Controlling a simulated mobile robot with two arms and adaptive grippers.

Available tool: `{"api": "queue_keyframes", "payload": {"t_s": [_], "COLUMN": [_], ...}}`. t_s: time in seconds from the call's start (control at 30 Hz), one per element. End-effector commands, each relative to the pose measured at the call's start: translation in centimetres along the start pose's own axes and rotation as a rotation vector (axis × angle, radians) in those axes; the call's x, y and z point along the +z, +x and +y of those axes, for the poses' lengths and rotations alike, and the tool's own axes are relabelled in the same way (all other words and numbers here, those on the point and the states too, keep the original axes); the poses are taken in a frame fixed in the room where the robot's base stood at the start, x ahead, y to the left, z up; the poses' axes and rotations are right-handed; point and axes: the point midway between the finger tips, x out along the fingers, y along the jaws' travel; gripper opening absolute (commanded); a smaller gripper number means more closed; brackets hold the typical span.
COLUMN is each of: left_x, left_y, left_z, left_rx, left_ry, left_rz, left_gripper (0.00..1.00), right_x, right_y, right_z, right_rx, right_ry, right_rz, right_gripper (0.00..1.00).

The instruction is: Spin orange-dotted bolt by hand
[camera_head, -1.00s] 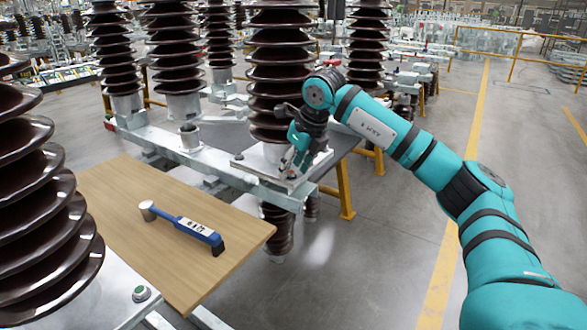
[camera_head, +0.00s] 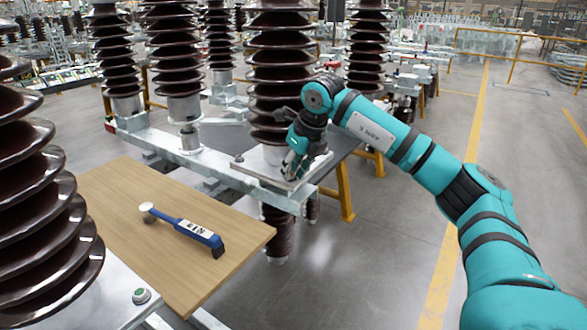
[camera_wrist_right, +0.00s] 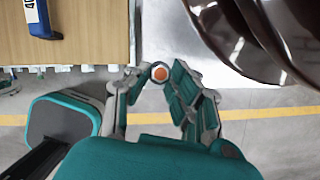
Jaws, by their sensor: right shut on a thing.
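The orange-dotted bolt (camera_wrist_right: 160,72) shows in the right wrist view between my fingertips, its round orange mark facing the camera. It sits at the edge of the metal base plate (camera_wrist_right: 190,62) under a brown insulator. My right gripper (camera_wrist_right: 160,78) is shut on the bolt, one finger on each side. In the head view my right gripper (camera_head: 293,172) points down at the front corner of the plate (camera_head: 262,165), and the fingers hide the bolt there. My left gripper is not in view.
A blue-handled tool (camera_head: 187,229) lies on the wooden board (camera_head: 125,200). The tall brown ribbed insulator (camera_head: 277,75) stands close beside my right gripper. A green-dotted bolt (camera_head: 140,295) is on the near-left frame. The floor (camera_head: 400,230) at right is open.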

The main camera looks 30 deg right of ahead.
Motion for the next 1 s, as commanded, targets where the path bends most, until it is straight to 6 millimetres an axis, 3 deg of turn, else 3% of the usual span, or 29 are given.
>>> {"api": "queue_keyframes", "payload": {"t_s": [0.6, 1.0], "left_x": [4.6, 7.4], "left_y": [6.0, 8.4], "left_z": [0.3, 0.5], "left_rx": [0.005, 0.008], "left_ry": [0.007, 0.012], "left_rz": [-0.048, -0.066], "left_gripper": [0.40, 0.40], "right_x": [0.2, 0.3], "right_y": [-0.2, 0.0], "right_z": [0.4, 0.6], "right_rx": [-0.166, -0.272], "right_ry": [0.397, 0.655], "right_rz": [-0.002, -0.002], "right_gripper": [0.00, 0.00]}}
